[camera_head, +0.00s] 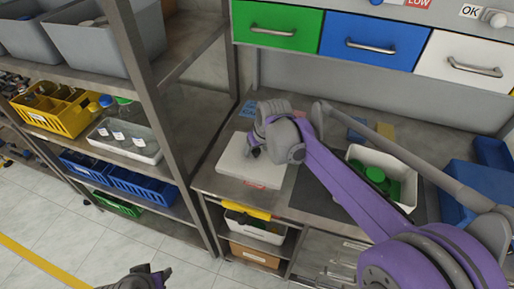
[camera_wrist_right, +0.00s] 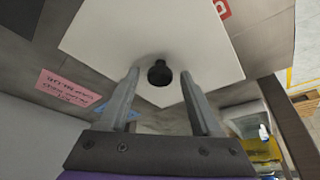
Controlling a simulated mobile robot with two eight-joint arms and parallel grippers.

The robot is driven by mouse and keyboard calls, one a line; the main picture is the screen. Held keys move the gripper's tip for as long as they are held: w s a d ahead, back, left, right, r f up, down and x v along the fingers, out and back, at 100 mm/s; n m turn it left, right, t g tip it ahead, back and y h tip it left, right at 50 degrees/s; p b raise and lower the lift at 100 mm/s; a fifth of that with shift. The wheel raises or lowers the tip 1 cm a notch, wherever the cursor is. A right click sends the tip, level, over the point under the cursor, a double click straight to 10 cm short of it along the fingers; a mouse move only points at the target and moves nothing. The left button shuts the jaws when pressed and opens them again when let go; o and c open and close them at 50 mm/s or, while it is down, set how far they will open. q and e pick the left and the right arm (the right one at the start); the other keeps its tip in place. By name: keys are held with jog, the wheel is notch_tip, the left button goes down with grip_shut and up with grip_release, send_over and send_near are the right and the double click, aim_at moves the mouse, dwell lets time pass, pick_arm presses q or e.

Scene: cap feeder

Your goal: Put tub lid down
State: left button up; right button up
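The tub lid (camera_head: 235,163) is a flat white square with a red mark on its front edge. It appears to lie flat on the left part of the metal bench. The wrist view shows the lid (camera_wrist_right: 115,35) with its black knob (camera_wrist_right: 159,73). My right gripper (camera_wrist_right: 161,75) is over the lid, its fingers spread with the knob between the tips and a gap on each side. The white tub (camera_head: 409,192) stands uncovered at the right of the bench, with green caps inside. My left gripper (camera_head: 150,277) is at the bottom edge, its fingers unclear.
A dark mat (camera_head: 310,192) lies between lid and tub. Blue bins (camera_head: 468,185) stand at the right. Green, blue and white drawers (camera_head: 372,42) hang above the bench. A shelf rack with a yellow crate (camera_head: 62,117) stands at the left. Floor before it is clear.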

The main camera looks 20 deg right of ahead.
jog(key=shift+r, duration=0.2)
jog(key=a+p+v, duration=0.1)
jog(key=p+v, duration=0.1)
jog(key=v, duration=1)
jog(key=s+d+f+m, duration=0.1)
jog(key=s+f, duration=0.6)
jog(key=s, duration=0.4)
jog(key=s+d+f+m, duration=0.1)
jog(key=s+d+f, duration=0.1)
jog(key=s+f, duration=0.6)
jog(key=s, duration=0.4)
jog(key=shift+f+t+h, duration=0.15)
jog(key=shift+t+h, duration=0.15)
jog(key=shift+h, duration=0.1)
jog(key=shift+w, duration=0.1)
jog(key=r+p, duration=0.1)
jog(key=r, duration=0.1)
jog(key=r+p, duration=0.1)
jog(key=r, duration=0.1)
jog(key=shift+w+p, duration=0.35)
jog(key=shift+w, duration=0.05)
